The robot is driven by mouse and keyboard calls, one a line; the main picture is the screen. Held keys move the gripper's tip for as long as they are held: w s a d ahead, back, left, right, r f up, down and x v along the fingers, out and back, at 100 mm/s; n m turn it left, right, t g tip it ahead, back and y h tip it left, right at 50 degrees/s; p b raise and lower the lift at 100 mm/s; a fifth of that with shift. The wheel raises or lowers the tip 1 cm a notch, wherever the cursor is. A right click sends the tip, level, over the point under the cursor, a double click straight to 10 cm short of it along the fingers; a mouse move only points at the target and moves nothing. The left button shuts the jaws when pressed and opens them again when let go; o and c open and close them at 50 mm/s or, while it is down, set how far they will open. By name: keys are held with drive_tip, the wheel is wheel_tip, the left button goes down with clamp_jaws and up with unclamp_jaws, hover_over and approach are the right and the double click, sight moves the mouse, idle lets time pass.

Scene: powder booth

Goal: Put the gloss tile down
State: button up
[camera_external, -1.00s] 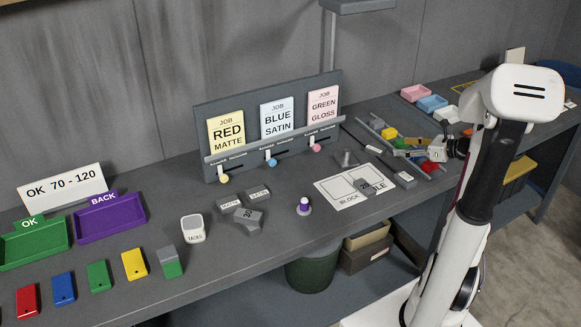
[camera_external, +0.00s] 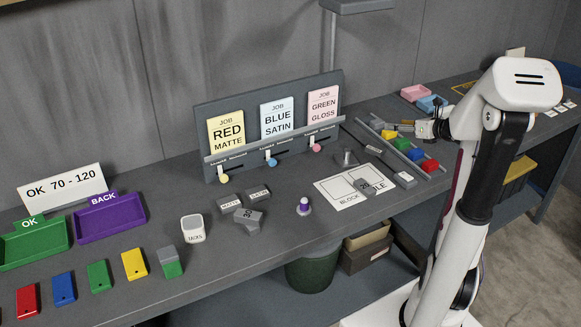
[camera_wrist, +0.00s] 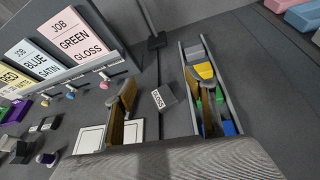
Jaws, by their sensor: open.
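The gloss tile (camera_wrist: 165,97) is a small grey piece with a white label, lying on the grey bench beside the rack in the wrist view. What appears to be the same tile (camera_external: 374,150) lies left of the rack in the external view, its label too small to read there. My gripper (camera_wrist: 163,98) is open, with its two brown-faced fingers wide apart and the tile showing between them in the picture. In the external view my gripper (camera_external: 411,131) is above the rack, right of the tile. I see nothing held in it.
The rack (camera_wrist: 188,75) holds grey, yellow, green and blue blocks, with a red block (camera_external: 430,165) also in the external view. A white mat (camera_external: 337,188) bears a grey block (camera_external: 363,186). The job board (camera_external: 237,96) stands behind. A dark cable crosses the bench.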

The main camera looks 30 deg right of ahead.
drive_tip(key=a+r+m+h, duration=0.4)
drive_tip(key=r+m+h, duration=0.1)
drive_tip(key=r+m, duration=0.5)
drive_tip(key=s+a+r+m+g+h, duration=0.2)
drive_tip(key=s+a+r+m, duration=0.3)
drive_tip(key=s+a+m, duration=0.3)
drive_tip(key=s+a+f+m+g+y, duration=0.2)
drive_tip(key=s+a+f+m, duration=0.2)
drive_tip(key=s+a+m, duration=0.4)
drive_tip(key=s+a+f+m+g+y, duration=0.3)
drive_tip(key=s+a+m, duration=0.6)
drive_tip(key=s+a, duration=0.5)
drive_tip(key=s+f, duration=0.1)
drive_tip(key=s, duration=0.4)
drive_tip(key=shift+f, duration=0.15)
